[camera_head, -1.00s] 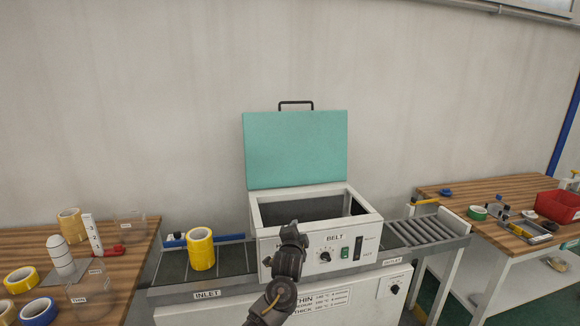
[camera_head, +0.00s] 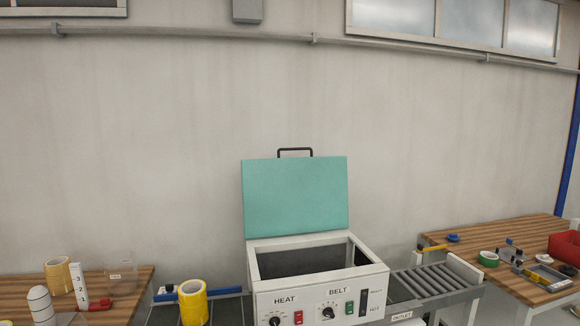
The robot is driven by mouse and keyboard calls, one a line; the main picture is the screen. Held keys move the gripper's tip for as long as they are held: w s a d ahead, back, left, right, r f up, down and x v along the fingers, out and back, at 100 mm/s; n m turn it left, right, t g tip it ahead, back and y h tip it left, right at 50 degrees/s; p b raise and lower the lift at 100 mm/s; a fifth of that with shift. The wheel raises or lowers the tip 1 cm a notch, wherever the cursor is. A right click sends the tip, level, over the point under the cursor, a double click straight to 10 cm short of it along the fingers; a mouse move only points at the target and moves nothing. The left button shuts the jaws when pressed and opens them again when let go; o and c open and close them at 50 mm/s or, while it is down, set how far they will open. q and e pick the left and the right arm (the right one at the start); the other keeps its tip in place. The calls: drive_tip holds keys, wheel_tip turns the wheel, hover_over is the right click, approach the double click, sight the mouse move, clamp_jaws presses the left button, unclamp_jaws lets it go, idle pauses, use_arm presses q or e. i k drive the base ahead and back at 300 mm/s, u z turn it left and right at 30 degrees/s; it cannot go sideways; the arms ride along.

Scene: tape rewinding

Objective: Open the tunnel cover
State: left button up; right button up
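The tunnel cover (camera_head: 295,197) is a teal panel with a dark handle (camera_head: 295,151) on its top edge. It stands upright, swung open at the back of the white tunnel box (camera_head: 375,270). The box's dark inside (camera_head: 305,262) is visible from above. HEAT and BELT knobs and switches are on the box's front panel (camera_head: 318,308). Neither of my grippers is in view.
A yellow tape roll (camera_head: 193,303) stands on the inlet side. Outlet rollers (camera_head: 430,280) run to the right. Wooden tables stand left (camera_head: 135,280) and right (camera_head: 480,238), both holding small items.

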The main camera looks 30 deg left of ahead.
sight(282, 197)
drive_tip(key=k, duration=0.65)
drive_tip(key=u, duration=0.6)
drive_tip(key=i, duration=0.65)
drive_tip(key=u, duration=0.55)
drive_tip(key=i, duration=0.8)
drive_tip(key=z, duration=0.85)
drive_tip(key=i, duration=0.6)
drive_tip(key=z, duration=0.65)
